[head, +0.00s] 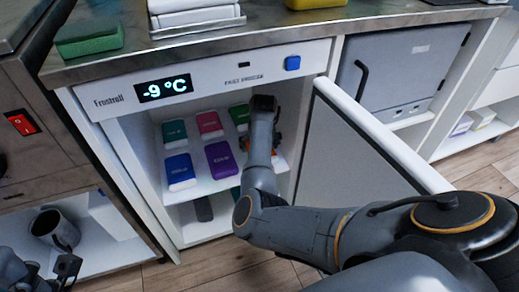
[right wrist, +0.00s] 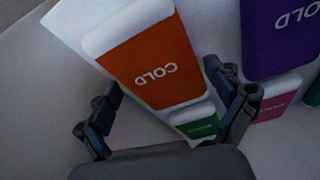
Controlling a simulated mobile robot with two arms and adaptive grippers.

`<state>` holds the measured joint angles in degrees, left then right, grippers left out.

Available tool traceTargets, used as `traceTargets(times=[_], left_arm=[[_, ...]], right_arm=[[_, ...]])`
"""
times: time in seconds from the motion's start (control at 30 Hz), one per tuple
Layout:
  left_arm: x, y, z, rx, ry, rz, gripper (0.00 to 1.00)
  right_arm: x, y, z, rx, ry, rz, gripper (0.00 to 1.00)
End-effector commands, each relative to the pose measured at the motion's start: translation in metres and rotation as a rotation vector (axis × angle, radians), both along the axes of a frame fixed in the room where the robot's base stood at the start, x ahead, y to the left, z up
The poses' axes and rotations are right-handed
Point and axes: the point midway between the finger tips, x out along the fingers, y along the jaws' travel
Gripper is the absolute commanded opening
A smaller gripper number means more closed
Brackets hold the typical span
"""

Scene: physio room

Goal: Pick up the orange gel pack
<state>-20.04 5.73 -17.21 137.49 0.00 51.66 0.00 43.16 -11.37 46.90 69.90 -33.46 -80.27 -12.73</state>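The orange gel pack (right wrist: 152,62) has a white edge and the word COLD. In the right wrist view it lies ahead of and between the spread fingers of my right gripper (right wrist: 165,82), which is open and holds nothing. In the head view my right gripper (head: 263,104) reaches into the open freezer over the upper shelf. It hides most of the orange pack, leaving only a sliver (head: 276,141) in sight. I cannot tell whether a finger touches the pack. My left gripper (head: 66,268) is low at the left, partly cut off, its opening unclear.
Teal (head: 174,133), pink (head: 209,124), green (head: 239,115), blue (head: 180,171) and purple (head: 220,159) packs share the shelf. The freezer door (head: 345,150) stands open at the right, close to my right arm. A mug (head: 55,229) sits on a low shelf at left.

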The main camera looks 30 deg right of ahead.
Motion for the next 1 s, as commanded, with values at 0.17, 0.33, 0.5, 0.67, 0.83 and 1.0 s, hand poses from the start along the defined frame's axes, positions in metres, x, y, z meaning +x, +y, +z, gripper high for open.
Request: traceTargets(times=[0.17, 0.33, 0.5, 0.67, 0.83, 1.0], left_arm=[[0.0, 0.0, 0.0, 0.0, 0.001, 0.0, 1.0], [0.0, 0.0, 0.0, 0.0, 0.001, 0.0, 1.0], [0.002, 0.0, 0.001, 0.004, 0.012, 0.001, 1.0], [0.012, -0.003, 0.003, 0.021, 0.065, 0.004, 1.0], [0.033, -0.008, 0.004, 0.058, 0.175, 0.01, 1.0], [0.06, -0.013, -0.004, 0.105, 0.327, 0.018, 1.0]], right_arm=[[0.0, 0.0, 0.0, 0.0, 0.001, 0.0, 0.47], [0.0, 0.0, 0.0, 0.0, -0.001, 0.0, 0.44], [0.0, 0.0, 0.001, 0.0, 0.0, 0.0, 0.44], [0.0, 0.001, 0.003, 0.0, 0.001, 0.0, 0.44], [-0.001, 0.002, 0.008, 0.0, 0.001, 0.0, 0.44], [-0.001, 0.002, 0.013, -0.002, 0.0, 0.0, 0.44]])
